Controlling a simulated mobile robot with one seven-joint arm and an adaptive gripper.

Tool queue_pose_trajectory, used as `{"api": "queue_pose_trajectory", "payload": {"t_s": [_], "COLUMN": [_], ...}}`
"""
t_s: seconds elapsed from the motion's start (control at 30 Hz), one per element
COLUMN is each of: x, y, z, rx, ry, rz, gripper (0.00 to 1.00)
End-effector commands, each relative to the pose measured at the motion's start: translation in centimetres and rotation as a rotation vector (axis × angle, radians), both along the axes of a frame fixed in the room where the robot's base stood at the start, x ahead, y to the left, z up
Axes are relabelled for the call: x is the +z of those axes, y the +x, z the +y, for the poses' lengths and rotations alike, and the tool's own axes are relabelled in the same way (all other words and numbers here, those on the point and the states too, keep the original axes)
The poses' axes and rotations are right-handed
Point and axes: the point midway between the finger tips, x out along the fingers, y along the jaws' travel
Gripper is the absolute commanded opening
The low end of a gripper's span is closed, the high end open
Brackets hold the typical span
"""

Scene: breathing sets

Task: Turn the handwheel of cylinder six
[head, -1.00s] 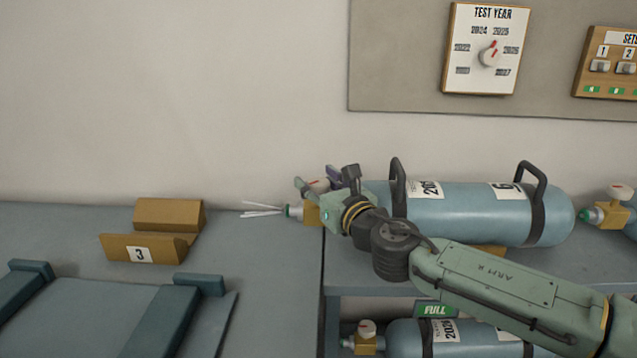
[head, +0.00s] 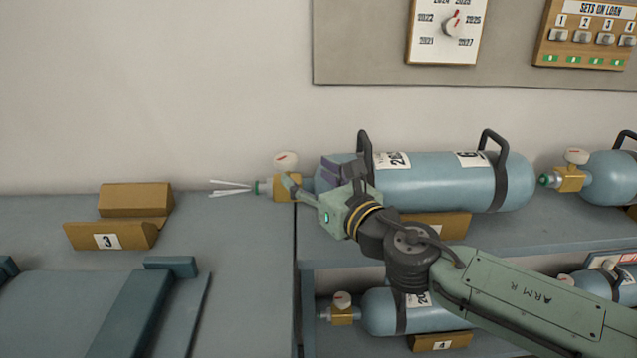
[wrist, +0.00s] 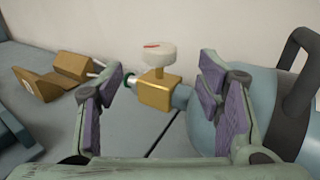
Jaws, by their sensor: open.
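Cylinder six (head: 440,185) is a blue-grey bottle lying on the shelf, with a "6" label and two dark handles. Its brass valve (head: 288,186) is at the left end, topped by a white round handwheel (head: 285,160) with a red mark. White streaks (head: 230,187) fan out left from the valve's outlet. My gripper (head: 310,178) is open in front of the valve. In the wrist view the handwheel (wrist: 159,54) stands clear above and beyond the gap between my purple-padded fingers (wrist: 163,76), with nothing held.
An empty brown cradle marked 3 (head: 105,240) stands on the left bench. Another cylinder (head: 610,178) lies to the right, and cylinder four (head: 385,312) lies on the lower shelf. A test-year dial (head: 452,24) and a switch panel (head: 590,38) are on the wall.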

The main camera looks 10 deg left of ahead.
Motion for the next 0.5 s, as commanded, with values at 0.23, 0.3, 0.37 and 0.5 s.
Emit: {"api": "queue_pose_trajectory", "payload": {"t_s": [0.23,0.3,0.37,0.5], "x": [0.0,0.0,0.0,0.0], "y": [-1.9,-2.0,-2.1,-2.1], "z": [-1.6,-1.8,-1.8,-1.8], "rx": [0.001,0.0,0.001,0.001], "ry": [0.001,0.0,0.0,0.001], "rz": [0.002,0.001,0.001,0.001], "gripper": [0.6,0.6,0.6,0.6]}}
